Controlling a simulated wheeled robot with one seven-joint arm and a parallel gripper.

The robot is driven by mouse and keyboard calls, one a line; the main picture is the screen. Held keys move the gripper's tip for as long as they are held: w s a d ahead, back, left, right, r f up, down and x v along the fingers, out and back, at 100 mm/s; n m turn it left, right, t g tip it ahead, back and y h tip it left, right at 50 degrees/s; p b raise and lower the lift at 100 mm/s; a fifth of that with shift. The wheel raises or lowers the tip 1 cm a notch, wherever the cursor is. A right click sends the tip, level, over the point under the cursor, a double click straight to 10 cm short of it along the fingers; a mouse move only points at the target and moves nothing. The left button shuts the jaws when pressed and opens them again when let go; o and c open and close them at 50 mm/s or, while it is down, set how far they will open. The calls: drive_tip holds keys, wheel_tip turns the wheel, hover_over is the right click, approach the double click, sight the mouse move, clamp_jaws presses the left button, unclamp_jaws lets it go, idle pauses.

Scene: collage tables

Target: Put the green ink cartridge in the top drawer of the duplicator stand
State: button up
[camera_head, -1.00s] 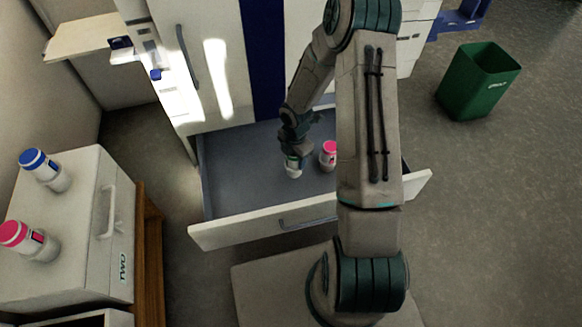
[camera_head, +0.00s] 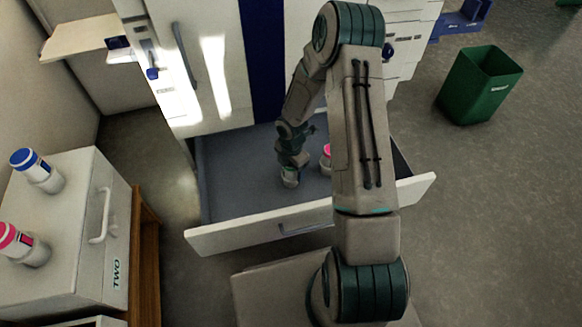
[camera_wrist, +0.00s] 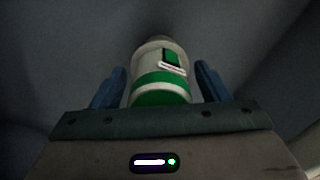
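The green ink cartridge (camera_wrist: 160,85), white with green bands and a label, stands between my gripper's two blue fingers in the wrist view, with a narrow gap on each side. My gripper (camera_head: 291,168) is open around it, inside the wide pulled-out drawer (camera_head: 235,190) of the tall white machine. In the head view the cartridge's pale lower part (camera_head: 290,180) shows below the gripper; its top is hidden. A small white cabinet (camera_head: 65,245) marked TWO stands at the left. I cannot tell which piece is the duplicator stand.
A pink-capped cartridge (camera_head: 326,157) stands in the drawer right of my gripper, partly behind my arm. Blue-capped (camera_head: 40,172) and pink-capped (camera_head: 25,246) cartridges stand on the cabinet marked TWO. A green bin (camera_head: 480,88) stands on the right floor. Open floor lies right of the drawer.

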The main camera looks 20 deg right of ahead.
drive_tip(key=shift+r, duration=0.1)
wheel_tip(320, 180, up, 11)
drive_tip(key=p, duration=0.5)
drive_tip(key=shift+r+p, duration=0.15)
drive_tip(key=shift+p, duration=0.2)
drive_tip(key=shift+d+r, duration=0.1)
drive_tip(key=shift+r, duration=0.55)
drive_tip(key=s+d+r+m+h, duration=0.1)
drive_tip(key=s+r+m, duration=0.4)
drive_tip(key=r, duration=0.4)
drive_tip(key=s+d+r+m+h, duration=0.1)
drive_tip(key=s+r+m, duration=0.3)
drive_tip(key=r+m, duration=0.35)
drive_tip(key=s+a+r+m+t+y, duration=0.1)
drive_tip(key=s+a+r+m+y, duration=0.1)
drive_tip(key=s+r+m, duration=0.7)
drive_tip(key=s+a+m, duration=0.1)
drive_tip(key=s, duration=0.2)
drive_tip(key=shift+m, duration=0.35)
drive_tip(key=shift+r, duration=0.1)
